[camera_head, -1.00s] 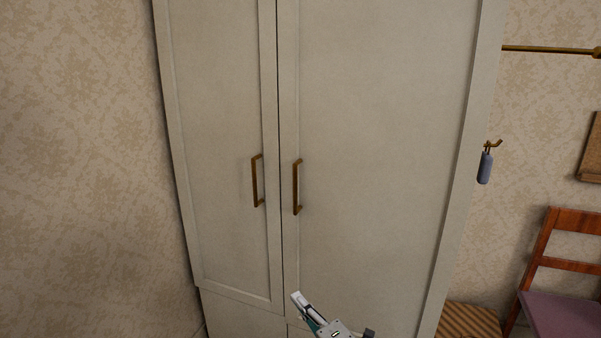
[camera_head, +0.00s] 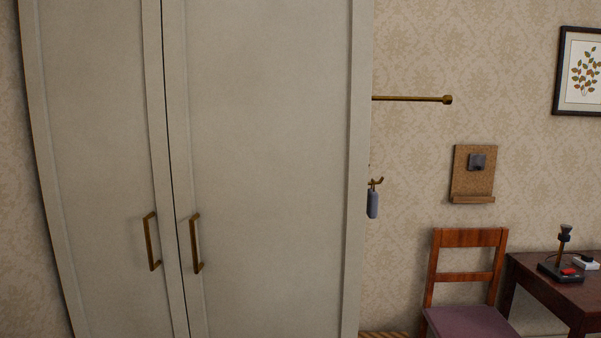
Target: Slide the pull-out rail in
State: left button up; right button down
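The pull-out rail (camera_head: 412,98) is a thin brass rod with a round knob at its right end. It sticks out to the right from beside the wardrobe (camera_head: 265,150), in front of the papered wall. Its left end is hidden behind the wardrobe's right edge. Neither of my grippers shows in the head view now.
The wardrobe has two closed cream doors with brass handles. A hook with a grey-blue hanging item (camera_head: 373,203) is below the rail. A cork board (camera_head: 473,172) hangs on the wall. A wooden chair (camera_head: 468,262) and dark desk (camera_head: 560,290) stand at the lower right.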

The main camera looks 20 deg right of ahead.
aim_at(446, 100)
jog(key=l+z, duration=0.35)
jog(key=l, duration=0.7)
jog(key=l+z, duration=0.35)
jog(key=l, duration=0.75)
jog(key=i+l, duration=0.55)
jog(key=i+j+u, duration=0.05)
jog(key=i, duration=0.05)
